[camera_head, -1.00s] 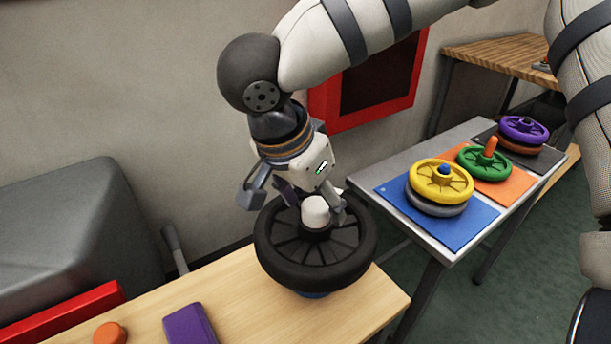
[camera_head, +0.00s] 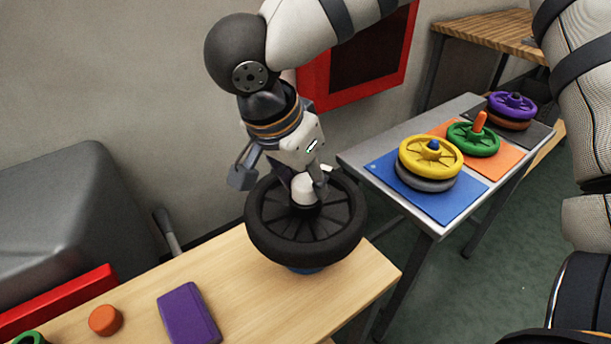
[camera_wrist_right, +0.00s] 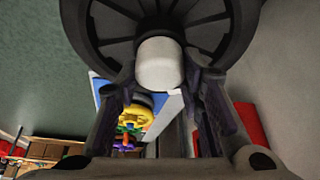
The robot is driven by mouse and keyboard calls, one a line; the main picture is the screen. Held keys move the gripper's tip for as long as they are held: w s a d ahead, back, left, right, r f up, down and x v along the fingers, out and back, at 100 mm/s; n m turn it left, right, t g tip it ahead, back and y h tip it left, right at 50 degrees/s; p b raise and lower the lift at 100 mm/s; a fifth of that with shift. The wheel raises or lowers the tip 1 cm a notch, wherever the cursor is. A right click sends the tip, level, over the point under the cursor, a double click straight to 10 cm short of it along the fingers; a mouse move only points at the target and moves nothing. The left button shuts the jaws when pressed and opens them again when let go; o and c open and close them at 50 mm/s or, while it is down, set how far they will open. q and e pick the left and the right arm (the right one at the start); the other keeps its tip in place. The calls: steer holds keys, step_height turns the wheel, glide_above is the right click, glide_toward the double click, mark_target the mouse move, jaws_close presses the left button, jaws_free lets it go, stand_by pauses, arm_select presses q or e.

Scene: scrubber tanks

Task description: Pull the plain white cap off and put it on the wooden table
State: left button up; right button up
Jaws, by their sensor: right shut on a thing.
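The plain white cap (camera_head: 305,189) sits at the hub of a black spoked wheel (camera_head: 330,249) on the wooden table (camera_head: 245,287). My right gripper (camera_head: 305,188) reaches down from above and is shut on the cap. In the right wrist view the white cap (camera_wrist_right: 159,63) stands between the two fingers (camera_wrist_right: 160,80), with the black wheel (camera_wrist_right: 235,30) right behind it. I cannot tell whether the cap has shifted on the hub. My left gripper does not show.
A purple block (camera_head: 188,313) and an orange disc (camera_head: 104,320) lie on the wooden table, left of the wheel. A green ring (camera_head: 28,338) is at the lower left edge. A grey table (camera_head: 365,160) at right holds coloured wheels on mats. Bare wood lies between block and wheel.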

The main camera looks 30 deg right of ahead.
mark_target(306, 181)
steer(key=shift+r, duration=1)
stand_by(0.4)
steer(key=shift+r, duration=3)
